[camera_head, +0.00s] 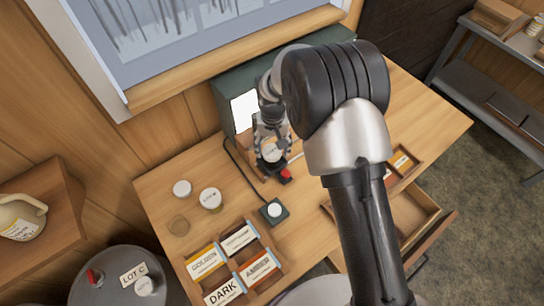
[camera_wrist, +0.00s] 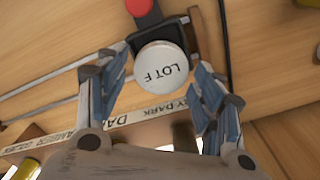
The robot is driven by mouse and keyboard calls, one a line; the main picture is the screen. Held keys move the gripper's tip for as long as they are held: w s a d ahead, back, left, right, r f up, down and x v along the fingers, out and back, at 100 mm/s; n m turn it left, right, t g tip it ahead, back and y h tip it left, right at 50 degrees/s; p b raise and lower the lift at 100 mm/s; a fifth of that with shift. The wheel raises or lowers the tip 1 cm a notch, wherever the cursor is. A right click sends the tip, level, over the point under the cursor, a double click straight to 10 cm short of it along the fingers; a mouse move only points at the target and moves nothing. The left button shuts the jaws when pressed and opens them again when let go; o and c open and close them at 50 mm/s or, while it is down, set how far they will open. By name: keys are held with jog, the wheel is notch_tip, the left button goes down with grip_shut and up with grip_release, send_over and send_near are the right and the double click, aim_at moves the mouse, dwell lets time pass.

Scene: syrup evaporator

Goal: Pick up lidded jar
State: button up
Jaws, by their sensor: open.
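A jar with a round white lid marked "LOT F" (camera_wrist: 162,70) shows in the wrist view, seen from above. It sits against a small dark stand with a red knob (camera_wrist: 139,6). My gripper (camera_wrist: 160,80) is open, with one finger to each side of the lid and a visible gap at both. In the head view the jar (camera_head: 271,153) shows between the fingers of my gripper (camera_head: 271,143), at the back of the wooden desk. The jar's body is mostly hidden under its lid. I cannot tell how far the fingertips reach down beside it.
A label strip (camera_wrist: 150,118) lies near the jar. Lidded jars (camera_head: 210,199) and (camera_head: 182,188) stand to the left. A compartment tray of labelled cards (camera_head: 232,262) is at the front. A dark green box (camera_head: 228,100) stands behind. An open drawer (camera_head: 414,218) juts out right.

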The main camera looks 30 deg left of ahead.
aim_at(272, 151)
notch_tip(272, 151, down, 5)
jog(key=shift+a+f, duration=0.1)
jog(key=shift+a, duration=0.05)
jog(key=c, duration=1)
jog(key=shift+w, duration=0.1)
